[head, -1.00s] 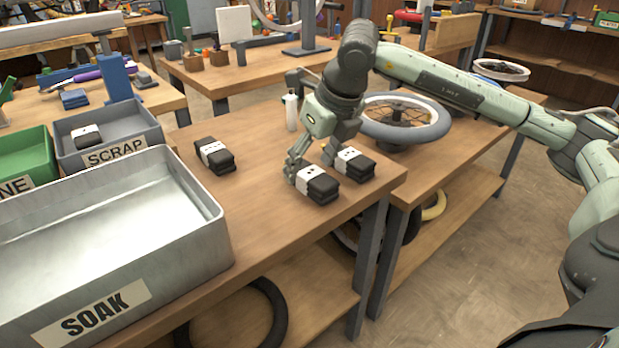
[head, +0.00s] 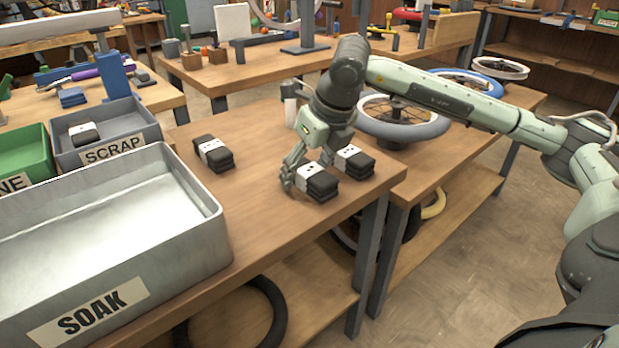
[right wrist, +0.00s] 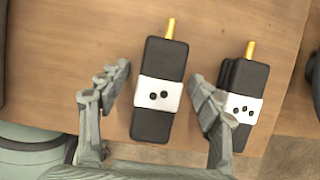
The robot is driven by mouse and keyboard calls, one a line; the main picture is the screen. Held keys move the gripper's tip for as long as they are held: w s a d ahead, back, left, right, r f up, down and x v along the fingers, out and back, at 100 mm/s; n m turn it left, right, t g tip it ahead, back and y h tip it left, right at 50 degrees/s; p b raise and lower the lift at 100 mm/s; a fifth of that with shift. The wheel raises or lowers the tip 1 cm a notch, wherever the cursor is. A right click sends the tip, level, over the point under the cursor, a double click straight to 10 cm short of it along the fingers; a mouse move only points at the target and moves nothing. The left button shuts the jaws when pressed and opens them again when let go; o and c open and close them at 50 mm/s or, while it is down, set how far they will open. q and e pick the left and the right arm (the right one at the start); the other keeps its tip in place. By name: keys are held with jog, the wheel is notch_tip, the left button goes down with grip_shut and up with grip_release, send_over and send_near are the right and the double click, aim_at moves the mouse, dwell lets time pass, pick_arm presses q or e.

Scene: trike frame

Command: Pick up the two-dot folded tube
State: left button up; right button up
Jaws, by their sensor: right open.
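The two-dot folded tube (right wrist: 157,90) is a black folded bundle with a white band, two dots and a brass valve stem. It lies on the wooden table near its front right corner, and in the head view (head: 318,185) it is the nearer of a close pair. My right gripper (right wrist: 160,76) is open, with one finger on each side of this tube; contact is not clear. Its right finger is between this tube and a neighbouring folded tube (right wrist: 247,95) with more dots, overlapping that one in the wrist view. My left gripper is out of view.
Another folded tube (head: 213,153) lies left on the table. The metal SOAK tray (head: 130,290), grey SCRAP bin (head: 135,137) and green bin (head: 28,160) are at left.

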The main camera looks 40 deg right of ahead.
dwell(0.4)
jog(key=shift+f, duration=0.1)
jog(key=c, duration=1.3)
jog(key=shift+c, duration=0.2)
